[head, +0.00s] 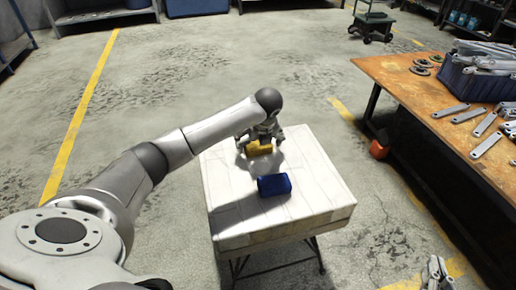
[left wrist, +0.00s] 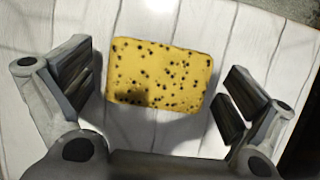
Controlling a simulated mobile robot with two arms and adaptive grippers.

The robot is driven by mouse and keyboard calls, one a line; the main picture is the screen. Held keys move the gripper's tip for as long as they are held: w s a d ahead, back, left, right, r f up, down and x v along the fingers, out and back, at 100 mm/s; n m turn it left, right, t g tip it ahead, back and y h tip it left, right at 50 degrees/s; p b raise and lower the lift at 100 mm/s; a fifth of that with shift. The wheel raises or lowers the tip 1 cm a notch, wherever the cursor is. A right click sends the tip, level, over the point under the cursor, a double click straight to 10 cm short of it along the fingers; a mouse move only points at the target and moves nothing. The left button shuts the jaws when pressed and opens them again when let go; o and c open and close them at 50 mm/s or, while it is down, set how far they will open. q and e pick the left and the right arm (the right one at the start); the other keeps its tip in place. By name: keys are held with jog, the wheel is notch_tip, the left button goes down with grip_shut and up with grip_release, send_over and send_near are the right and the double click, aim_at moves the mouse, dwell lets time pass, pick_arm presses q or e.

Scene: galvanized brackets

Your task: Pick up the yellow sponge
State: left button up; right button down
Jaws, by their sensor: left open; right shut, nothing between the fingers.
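The yellow sponge (head: 259,148) with dark pores lies on the small white-topped table (head: 325,190), near its far side. It also shows in the left wrist view (left wrist: 160,75), between the two fingers, with a gap on each side. My left gripper (head: 260,144) is over the sponge and open, and its fingers (left wrist: 162,95) do not appear to touch it. My right gripper (head: 437,272) is partly in view at the bottom right of the head view, shut, empty and far from the sponge.
A blue block (head: 274,185) lies on the same table, nearer than the sponge. An orange-brown workbench (head: 400,85) at the right holds metal brackets (head: 486,145) and a blue bin (head: 462,82). Open concrete floor surrounds the small table on the left and behind.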

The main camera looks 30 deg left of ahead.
aim_at(257, 143)
pick_arm(q)
jog(key=shift+a+f, duration=0.1)
jog(key=shift+f, duration=0.15)
pick_arm(e)
jog(key=shift+w+a+r, duration=0.1)
jog(key=shift+r, duration=0.25)
pick_arm(q)
jog(key=c, duration=0.9)
jog(key=shift+r, duration=0.1)
